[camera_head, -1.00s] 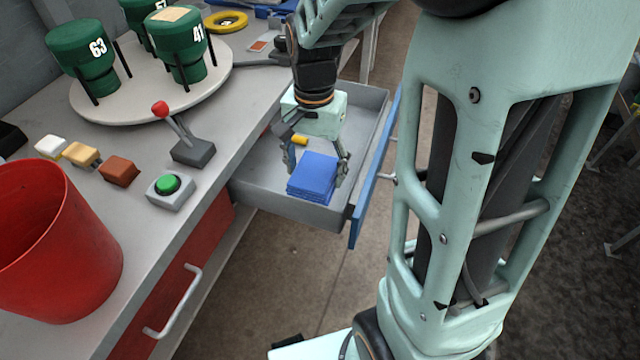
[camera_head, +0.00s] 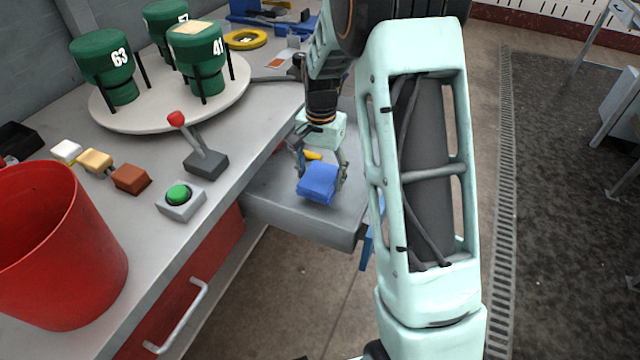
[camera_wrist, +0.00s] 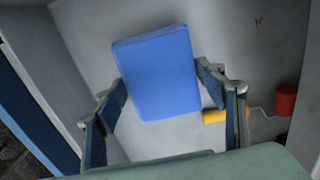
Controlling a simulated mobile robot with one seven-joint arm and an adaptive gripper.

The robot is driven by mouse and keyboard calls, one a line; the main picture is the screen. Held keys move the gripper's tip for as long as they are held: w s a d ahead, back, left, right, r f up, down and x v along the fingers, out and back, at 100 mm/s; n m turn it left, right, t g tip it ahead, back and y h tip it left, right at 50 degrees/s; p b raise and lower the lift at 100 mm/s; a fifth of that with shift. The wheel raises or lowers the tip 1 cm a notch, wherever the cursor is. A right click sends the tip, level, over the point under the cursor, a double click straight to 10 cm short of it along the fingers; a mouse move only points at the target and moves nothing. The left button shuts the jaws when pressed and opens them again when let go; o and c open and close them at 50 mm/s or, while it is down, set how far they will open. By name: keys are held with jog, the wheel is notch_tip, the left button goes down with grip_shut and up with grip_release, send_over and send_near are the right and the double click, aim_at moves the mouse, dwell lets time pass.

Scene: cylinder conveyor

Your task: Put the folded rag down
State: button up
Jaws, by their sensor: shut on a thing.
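The folded blue rag (camera_head: 318,182) is between the fingers of my gripper (camera_head: 321,178), which is shut on it. The rag is a thick square pad and looks tilted. It hangs over the open grey drawer (camera_head: 290,213); I cannot tell whether its lower edge touches the drawer floor. In the wrist view the rag (camera_wrist: 158,72) fills the space between the two fingers, with the pale drawer floor behind it.
A yellow cylinder (camera_head: 313,155) lies in the drawer near the rag. The wrist view also shows a red piece (camera_wrist: 286,100). On the bench stand a red bin (camera_head: 60,250), green button (camera_head: 179,194), red-knobbed lever (camera_head: 195,145) and turntable with green canisters (camera_head: 170,118).

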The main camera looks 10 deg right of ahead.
aim_at(320, 184)
jog(key=shift+w+f, duration=0.15)
jog(key=shift+f, duration=0.05)
jog(key=shift+w+f+b, duration=0.15)
jog(key=shift+f+b, duration=0.15)
jog(key=shift+f, duration=1.35)
jog(key=shift+f, duration=0.1)
jog(key=o, duration=1.1)
jog(key=shift+f, duration=0.1)
notch_tip(320, 184, up, 12)
jog(key=shift+r+p, duration=0.2)
jog(key=shift+p, duration=0.8)
jog(key=shift+d, duration=0.1)
